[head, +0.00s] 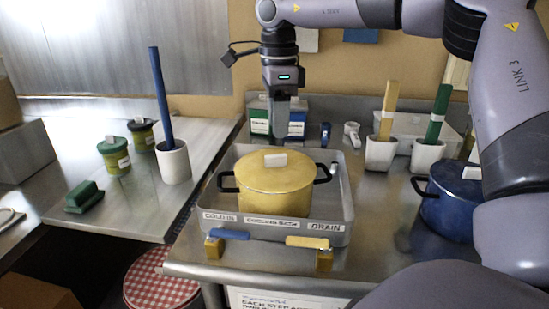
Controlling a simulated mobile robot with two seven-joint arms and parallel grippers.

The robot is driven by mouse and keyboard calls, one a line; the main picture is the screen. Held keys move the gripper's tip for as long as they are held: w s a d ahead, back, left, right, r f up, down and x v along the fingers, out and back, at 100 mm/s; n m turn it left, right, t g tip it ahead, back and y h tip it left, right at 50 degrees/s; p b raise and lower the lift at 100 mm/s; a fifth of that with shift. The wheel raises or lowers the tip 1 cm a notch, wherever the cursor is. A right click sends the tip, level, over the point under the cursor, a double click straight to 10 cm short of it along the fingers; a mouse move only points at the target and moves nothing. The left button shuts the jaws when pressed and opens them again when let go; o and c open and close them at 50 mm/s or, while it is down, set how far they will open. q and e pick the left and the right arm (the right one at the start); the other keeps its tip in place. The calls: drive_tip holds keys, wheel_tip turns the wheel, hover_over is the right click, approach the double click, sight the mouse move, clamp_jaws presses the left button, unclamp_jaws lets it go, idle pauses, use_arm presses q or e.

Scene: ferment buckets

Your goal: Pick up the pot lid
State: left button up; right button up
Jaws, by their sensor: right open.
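A yellow pot (272,195) with black side handles stands in a grey metal tray (345,205) on the steel counter. Its yellow pot lid (255,173) sits on top and has a pale block knob (275,160). My right gripper (281,136) points down behind and above the pot, apart from the lid, with nothing seen in it. A blue pot (447,205) at the right is partly hidden by my right arm; a pale knob (471,173) shows on its top. My left gripper is not in view.
Green and blue boxes (260,118) stand behind the tray. White holders (381,153) with tall handles stand at the right. A white cup (173,163) with a blue stick and green jars (114,154) stand on the left counter. Blue and yellow handles (307,242) lie along the front edge.

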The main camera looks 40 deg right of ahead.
sight(276, 155)
drive_tip(key=shift+w+d, duration=0.15)
drive_tip(key=shift+w, duration=0.05)
drive_tip(key=shift+f, duration=0.2)
drive_tip(key=f, duration=0.6)
drive_tip(key=shift+a+f, duration=0.3)
drive_tip(key=shift+f, duration=0.05)
clamp_jaws()
